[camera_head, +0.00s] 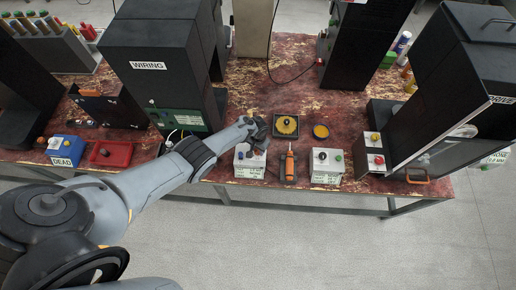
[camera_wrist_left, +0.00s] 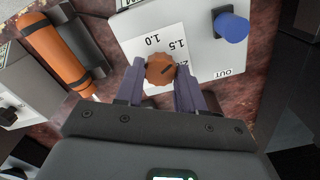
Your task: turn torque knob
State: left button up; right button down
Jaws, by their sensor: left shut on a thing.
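The torque knob (camera_wrist_left: 161,69) is orange-brown and ribbed, with a dark pointer line, in the left wrist view. It sits on a white dial plate (camera_wrist_left: 148,36) marked 1.0 and 1.5, on a pale box. In the head view this white box (camera_head: 249,166) stands on the bench under my left gripper (camera_head: 256,139). The fingers of my left gripper, also in the left wrist view (camera_wrist_left: 160,80), are on both sides of the knob and shut on it. In the head view the knob is hidden by the gripper. My right gripper is not in view.
A blue button (camera_wrist_left: 231,27) stands on the same box near the OUT label. An orange screwdriver (camera_head: 290,165) in a dark holder is just right of the box. A second white box (camera_head: 327,166) stands further right. The black WIRING machine (camera_head: 150,65) is close left of my arm.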

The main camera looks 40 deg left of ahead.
aim_at(258, 151)
pick_arm(q)
jog(key=shift+r, duration=0.1)
dwell(0.5)
jog(key=o, duration=1)
jog(key=shift+n, duration=0.3)
jog(key=shift+r+p, duration=0.5)
jog(key=shift+p, duration=0.05)
jog(key=shift+r+p, duration=3.05)
jog(key=shift+r, duration=1.8)
